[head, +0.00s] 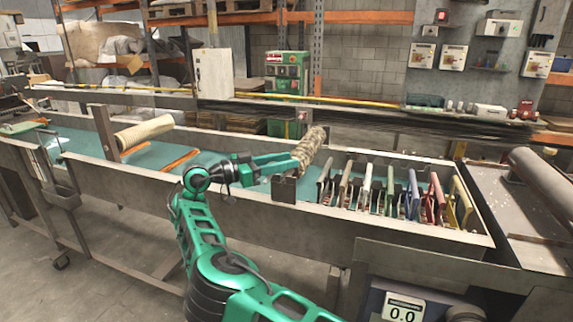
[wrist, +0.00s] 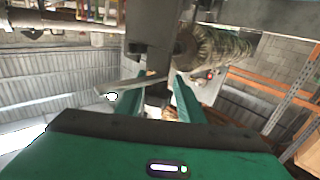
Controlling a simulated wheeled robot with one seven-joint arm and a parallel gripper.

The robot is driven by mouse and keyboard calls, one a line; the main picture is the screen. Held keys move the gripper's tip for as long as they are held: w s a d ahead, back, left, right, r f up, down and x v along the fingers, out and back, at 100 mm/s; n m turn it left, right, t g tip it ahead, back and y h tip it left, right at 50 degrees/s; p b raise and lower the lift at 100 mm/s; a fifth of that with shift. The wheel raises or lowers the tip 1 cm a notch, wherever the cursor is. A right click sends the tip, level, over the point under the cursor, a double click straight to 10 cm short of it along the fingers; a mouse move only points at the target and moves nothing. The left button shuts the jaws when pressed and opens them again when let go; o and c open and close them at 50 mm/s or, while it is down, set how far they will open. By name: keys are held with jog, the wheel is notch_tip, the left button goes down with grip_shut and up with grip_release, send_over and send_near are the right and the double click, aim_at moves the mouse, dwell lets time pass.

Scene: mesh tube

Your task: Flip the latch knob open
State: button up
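My gripper (head: 284,160) reaches right across the trough to the mesh tube (head: 309,147), a pale, ridged roll standing at a slant beside a dark metal bracket (head: 284,189). In the wrist view my gripper (wrist: 159,84) has its two green fingers apart. A small dark part (wrist: 157,91), perhaps the latch knob, shows between them; I cannot tell whether they touch it. A thin grey bar (wrist: 125,86) runs in from the left toward the fingers. The bracket (wrist: 150,38) is just beyond, and the tube (wrist: 215,48) is to its right. The knob cannot be made out in the head view.
The long metal trough (head: 240,205) has a green-blue floor. Several coloured upright plates (head: 388,190) stand in it to the right of the tube. A beige roll (head: 145,131) lies at the left. A scale display (head: 403,307) is at the front right.

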jog(key=shift+o, duration=0.3)
jog(key=v, duration=1)
jog(key=shift+a, duration=0.4)
jog(key=shift+s, duration=0.1)
